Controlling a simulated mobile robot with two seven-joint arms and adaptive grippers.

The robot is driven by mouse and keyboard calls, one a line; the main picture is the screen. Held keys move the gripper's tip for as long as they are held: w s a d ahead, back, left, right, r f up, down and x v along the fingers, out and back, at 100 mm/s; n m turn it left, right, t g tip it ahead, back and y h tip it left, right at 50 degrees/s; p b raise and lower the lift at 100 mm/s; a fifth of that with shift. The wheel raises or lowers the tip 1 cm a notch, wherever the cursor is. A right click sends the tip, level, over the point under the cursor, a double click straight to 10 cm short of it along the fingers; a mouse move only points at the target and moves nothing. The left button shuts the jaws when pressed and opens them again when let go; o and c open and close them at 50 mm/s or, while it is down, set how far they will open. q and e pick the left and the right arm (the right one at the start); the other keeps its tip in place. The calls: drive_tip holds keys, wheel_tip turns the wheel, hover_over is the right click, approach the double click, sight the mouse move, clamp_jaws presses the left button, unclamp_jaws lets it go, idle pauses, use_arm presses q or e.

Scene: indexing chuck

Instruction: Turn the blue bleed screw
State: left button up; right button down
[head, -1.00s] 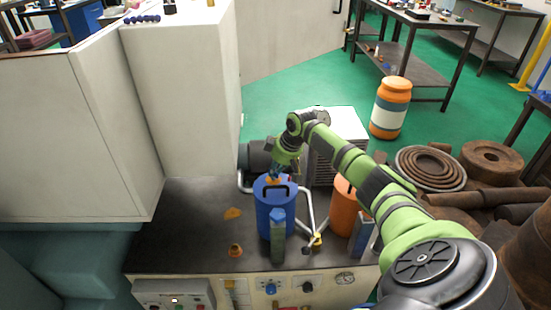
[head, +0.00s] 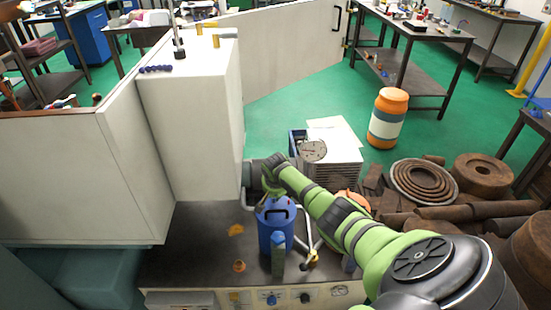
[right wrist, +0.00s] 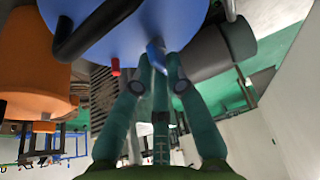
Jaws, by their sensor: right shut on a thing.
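The blue canister (head: 271,239) stands on the dark bench top, with a black handle on its lid. In the right wrist view its blue lid (right wrist: 125,40) fills the top of the picture. The small blue bleed screw (right wrist: 156,52) sits at the lid's edge. My left gripper is not in view.
An orange canister (right wrist: 35,70) stands beside the blue one. A tall white cabinet (head: 190,130) borders the bench on the left. Bent pale pipes (head: 308,235) run close to the canister's right side.

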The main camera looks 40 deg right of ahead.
drive_tip(key=shift+m+g+h, duration=0.3)
drive_tip(key=shift+m, duration=0.8)
drive_tip(key=c, duration=1.2)
unclamp_jaws()
drive_tip(key=shift+c, duration=0.2)
drive_tip(key=v, duration=1.2)
drive_tip(key=shift+w, duration=0.1)
